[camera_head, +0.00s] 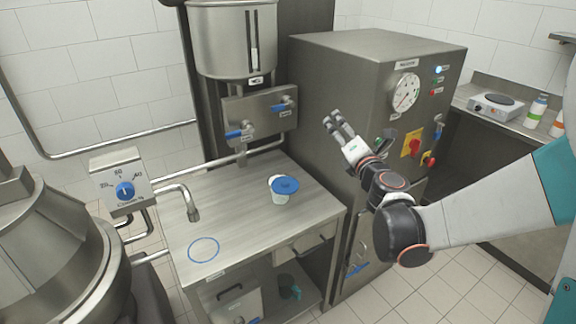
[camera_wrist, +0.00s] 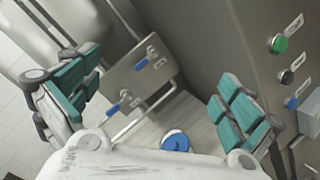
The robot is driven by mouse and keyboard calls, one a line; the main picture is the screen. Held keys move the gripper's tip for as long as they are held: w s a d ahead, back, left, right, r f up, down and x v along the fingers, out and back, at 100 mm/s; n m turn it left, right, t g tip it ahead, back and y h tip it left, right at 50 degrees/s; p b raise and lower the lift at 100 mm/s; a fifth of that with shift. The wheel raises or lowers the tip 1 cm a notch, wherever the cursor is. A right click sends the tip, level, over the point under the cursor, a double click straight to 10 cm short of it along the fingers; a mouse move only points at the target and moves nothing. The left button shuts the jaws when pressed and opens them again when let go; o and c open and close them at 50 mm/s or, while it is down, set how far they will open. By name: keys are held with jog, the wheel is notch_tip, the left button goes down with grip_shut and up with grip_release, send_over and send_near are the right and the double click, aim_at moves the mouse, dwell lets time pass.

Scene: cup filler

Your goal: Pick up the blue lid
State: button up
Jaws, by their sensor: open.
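The blue lid (camera_head: 285,185) is a round disc with a small white cup (camera_head: 278,199) under or right beside it on the steel table. The lid also shows in the wrist view (camera_wrist: 175,141) at the lower middle, between my fingers but farther off. My gripper (camera_head: 334,122) is raised above and to the right of the lid, in front of the steel cabinet. In the wrist view my gripper (camera_wrist: 158,98) has its two teal-padded fingers spread wide, with nothing between them. Whether the lid sits fully on the cup I cannot tell.
The steel table (camera_head: 225,215) is mostly clear and has a blue ring mark (camera_head: 204,250) near its front. A filler with blue-handled valves (camera_head: 260,115) stands behind it. The steel cabinet (camera_head: 330,85) with gauge and buttons stands right. A spout (camera_head: 190,200) juts in from the left.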

jog(key=w+a+f+n+g+y, duration=0.1)
jog(key=a+f+n+y, duration=0.1)
jog(key=a+f+n, duration=0.3)
jog(key=a+f+n+g+y, duration=0.1)
jog(key=a+f+n+g, duration=0.1)
jog(key=f+n, duration=0.35)
jog(key=n+g+y+b, duration=0.1)
jog(key=n+g, duration=0.1)
jog(key=n, duration=0.2)
send_near(288, 186)
jog(key=x, duration=0.2)
jog(key=b+x, duration=0.1)
jog(key=x, duration=0.1)
jog(key=b+x, duration=0.1)
jog(key=x, duration=0.1)
jog(key=shift+w+a+r, duration=0.2)
jog(key=shift+a+r, duration=0.05)
jog(key=shift+f+b+x, duration=0.15)
jog(key=shift+b+x, duration=0.45)
jog(key=shift+x, duration=0.75)
jog(key=shift+f+b+x, duration=0.15)
jog(key=shift+b+x, duration=0.45)
jog(key=shift+x, duration=0.7)
jog(key=shift+s+d, duration=0.1)
jog(key=shift+r, duration=0.1)
jog(key=shift+c, duration=0.6)
jog(key=c, duration=0.5)
jog(key=shift+c, duration=0.3)
